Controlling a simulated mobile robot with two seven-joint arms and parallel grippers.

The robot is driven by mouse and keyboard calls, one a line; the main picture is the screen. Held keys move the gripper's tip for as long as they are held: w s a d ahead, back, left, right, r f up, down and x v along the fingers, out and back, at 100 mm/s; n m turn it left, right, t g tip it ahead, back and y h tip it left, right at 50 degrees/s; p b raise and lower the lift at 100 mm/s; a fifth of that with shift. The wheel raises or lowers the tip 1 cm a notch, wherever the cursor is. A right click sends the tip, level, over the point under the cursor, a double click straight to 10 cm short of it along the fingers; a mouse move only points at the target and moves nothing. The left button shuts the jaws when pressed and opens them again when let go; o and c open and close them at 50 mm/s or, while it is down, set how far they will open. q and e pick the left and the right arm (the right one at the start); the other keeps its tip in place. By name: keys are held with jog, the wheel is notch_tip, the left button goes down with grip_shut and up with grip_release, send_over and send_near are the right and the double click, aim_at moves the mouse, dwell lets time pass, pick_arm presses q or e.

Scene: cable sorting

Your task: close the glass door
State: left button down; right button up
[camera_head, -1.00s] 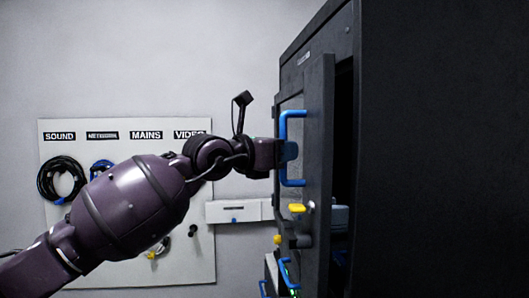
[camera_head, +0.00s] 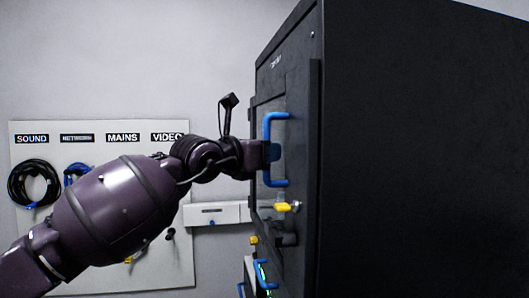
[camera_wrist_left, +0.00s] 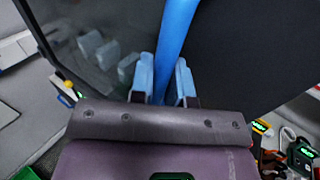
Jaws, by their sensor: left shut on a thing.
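The glass door (camera_head: 302,130) of a tall black cabinet stands at the right in the head view, seen nearly edge-on. Its frame lies close against the cabinet front, and I cannot tell whether it is fully closed. A blue bar handle (camera_head: 269,119) is on the door. My left gripper (camera_head: 272,152) is shut on this handle. In the left wrist view, the two pale blue fingers (camera_wrist_left: 162,84) sit on either side of the blue handle (camera_wrist_left: 176,30), with the dark glass (camera_wrist_left: 105,25) behind. My right gripper is not in view.
The black cabinet side (camera_head: 420,160) fills the right. A yellow key-like latch (camera_head: 284,207) sits below the handle, with another blue handle (camera_head: 262,275) lower down. A white board (camera_head: 100,285) with hanging cables (camera_head: 34,186) is on the wall at left.

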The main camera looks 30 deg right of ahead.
pick_arm(q)
jog(key=shift+s+d, duration=0.2)
jog(key=c, duration=1.4)
grip_release()
jog(key=shift+o, duration=1.2)
jog(key=shift+d, duration=0.25)
jog(key=shift+o, duration=0.3)
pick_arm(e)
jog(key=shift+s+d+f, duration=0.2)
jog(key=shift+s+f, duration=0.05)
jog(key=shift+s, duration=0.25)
pick_arm(q)
jog(key=shift+a, duration=0.1)
